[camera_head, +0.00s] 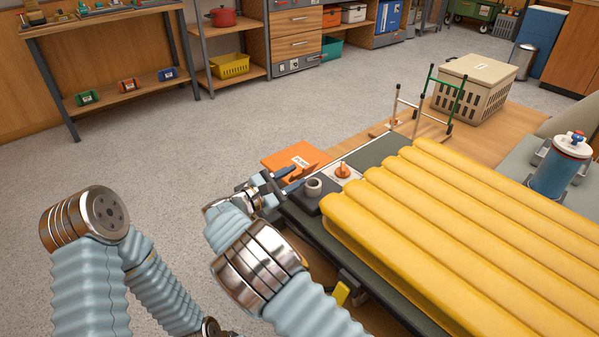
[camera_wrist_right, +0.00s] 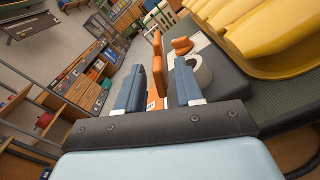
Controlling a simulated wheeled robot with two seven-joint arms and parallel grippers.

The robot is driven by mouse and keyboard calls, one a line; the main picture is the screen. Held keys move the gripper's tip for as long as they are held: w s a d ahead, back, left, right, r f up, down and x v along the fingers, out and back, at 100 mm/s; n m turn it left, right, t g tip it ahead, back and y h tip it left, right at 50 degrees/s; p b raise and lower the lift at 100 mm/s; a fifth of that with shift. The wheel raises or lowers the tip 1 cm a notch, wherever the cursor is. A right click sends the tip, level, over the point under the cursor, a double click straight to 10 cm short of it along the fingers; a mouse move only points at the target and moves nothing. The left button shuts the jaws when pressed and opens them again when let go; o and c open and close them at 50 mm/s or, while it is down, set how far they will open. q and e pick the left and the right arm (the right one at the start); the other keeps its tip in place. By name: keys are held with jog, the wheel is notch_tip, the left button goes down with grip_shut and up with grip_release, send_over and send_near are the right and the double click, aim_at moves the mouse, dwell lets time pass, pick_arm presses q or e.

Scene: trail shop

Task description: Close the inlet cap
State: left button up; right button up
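A grey ring-shaped inlet (camera_head: 313,187) stands on a dark block at the near left corner of the yellow ribbed pad (camera_head: 455,215). Beside it is an orange knob (camera_head: 343,170) on a white plate. My right gripper (camera_head: 290,180) is open just left of the inlet. In the right wrist view, the blue fingers (camera_wrist_right: 157,93) are apart, with the inlet (camera_wrist_right: 201,70) just right of the right finger. An upright orange piece (camera_wrist_right: 158,62) shows between or beyond the fingers; I cannot tell whether it is the cap or touched. My left gripper is out of view.
An orange box (camera_head: 297,160) with a white label lies just beyond my right gripper. A green-and-white rack (camera_head: 425,105) and a beige crate (camera_head: 476,88) stand farther back. A blue canister (camera_head: 562,168) is at the right. The floor at the left is clear.

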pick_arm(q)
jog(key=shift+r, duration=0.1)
pick_arm(e)
jog(key=shift+x, duration=1.3)
grip_shut()
jog(key=shift+f+b, duration=0.25)
jog(key=shift+b, duration=0.1)
jog(key=m+b, duration=0.1)
jog(key=b, duration=0.1)
jog(key=m+b, duration=0.2)
jog(key=s+f+m+b, duration=0.1)
jog(key=b, duration=0.1)
jog(key=shift+d, duration=0.3)
jog(key=shift+r+m+b, duration=0.15)
jog(key=shift+m+b, duration=0.3)
jog(key=shift+m, duration=0.45)
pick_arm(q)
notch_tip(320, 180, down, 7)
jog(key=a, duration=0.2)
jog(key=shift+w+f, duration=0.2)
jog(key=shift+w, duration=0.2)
pick_arm(e)
grip_release()
jog(key=shift+d, duration=0.1)
